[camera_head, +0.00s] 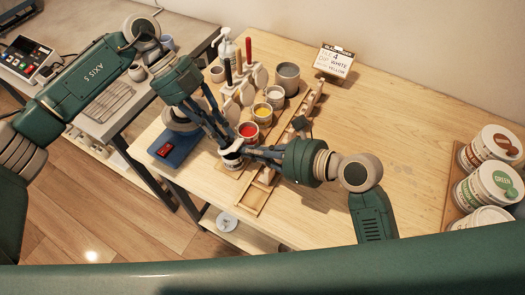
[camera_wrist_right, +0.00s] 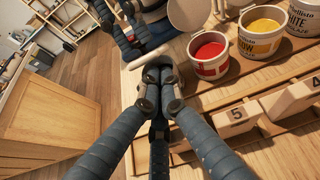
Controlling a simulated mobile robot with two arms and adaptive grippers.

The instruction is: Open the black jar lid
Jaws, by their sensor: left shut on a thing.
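The black jar (camera_head: 231,163), a small white pot with a dark top, stands at the near left part of the wooden table, largely covered by both grippers. My left gripper (camera_head: 229,146) reaches down to it from above and is shut on it; its fingers also show at the top of the right wrist view (camera_wrist_right: 128,38). My right gripper (camera_head: 243,153) comes in from the right, close beside the jar; in the wrist view its fingertips (camera_wrist_right: 158,78) are together, with nothing clearly between them. I cannot tell whether the lid is on the jar.
Red (camera_head: 248,130) and yellow (camera_head: 263,112) glaze pots stand just behind, beside a wooden rack (camera_head: 300,115) with numbered blocks. A blue scale (camera_head: 172,152) is left of the jar. Large glaze tubs (camera_head: 490,185) stand far right. The table's middle right is clear.

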